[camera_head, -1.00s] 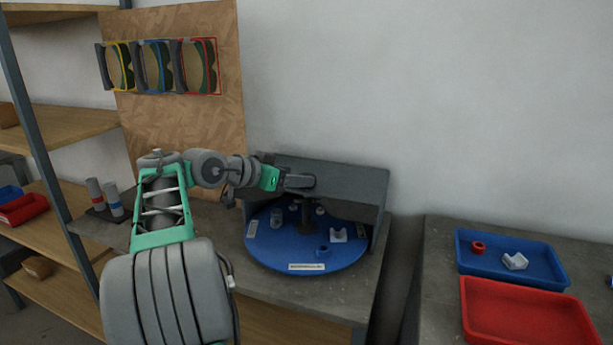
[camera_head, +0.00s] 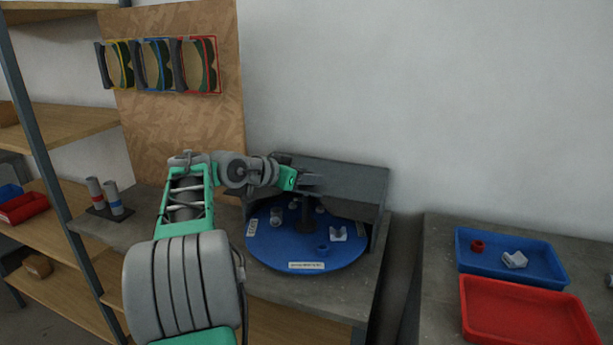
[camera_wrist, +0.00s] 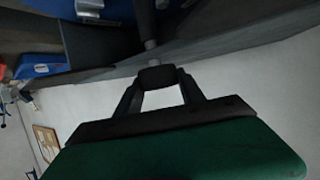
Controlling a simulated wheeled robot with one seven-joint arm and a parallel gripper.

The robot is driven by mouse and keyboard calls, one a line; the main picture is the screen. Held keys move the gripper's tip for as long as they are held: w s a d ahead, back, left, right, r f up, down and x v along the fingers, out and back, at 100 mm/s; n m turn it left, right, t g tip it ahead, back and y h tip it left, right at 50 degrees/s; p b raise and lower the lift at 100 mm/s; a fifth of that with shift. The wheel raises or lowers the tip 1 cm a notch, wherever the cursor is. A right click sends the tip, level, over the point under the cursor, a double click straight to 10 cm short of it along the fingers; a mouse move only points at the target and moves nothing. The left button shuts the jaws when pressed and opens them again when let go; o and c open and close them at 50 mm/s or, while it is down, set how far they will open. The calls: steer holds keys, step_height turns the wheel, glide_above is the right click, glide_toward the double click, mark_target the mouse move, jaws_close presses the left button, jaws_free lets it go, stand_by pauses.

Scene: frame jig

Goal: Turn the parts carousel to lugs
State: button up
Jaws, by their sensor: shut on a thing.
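The parts carousel (camera_head: 290,252) is a round blue disc on the grey bench, under a grey hood. A dark post (camera_head: 306,215) rises at its middle. A blue ring (camera_head: 322,249), a white block (camera_head: 338,234) and grey parts (camera_head: 276,216) sit on it. Pale labels line the rim; the front one (camera_head: 306,266) is too small to read. My gripper (camera_head: 309,182) is above the disc at the post's top.
The grey hood (camera_head: 345,182) stands close behind my gripper. A blue tray (camera_head: 470,265) with a red ring and a white block, and an empty red tray (camera_head: 525,315), lie on the right bench. Two grey cylinders (camera_head: 95,190) stand at the left.

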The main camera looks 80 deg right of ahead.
jaws_close()
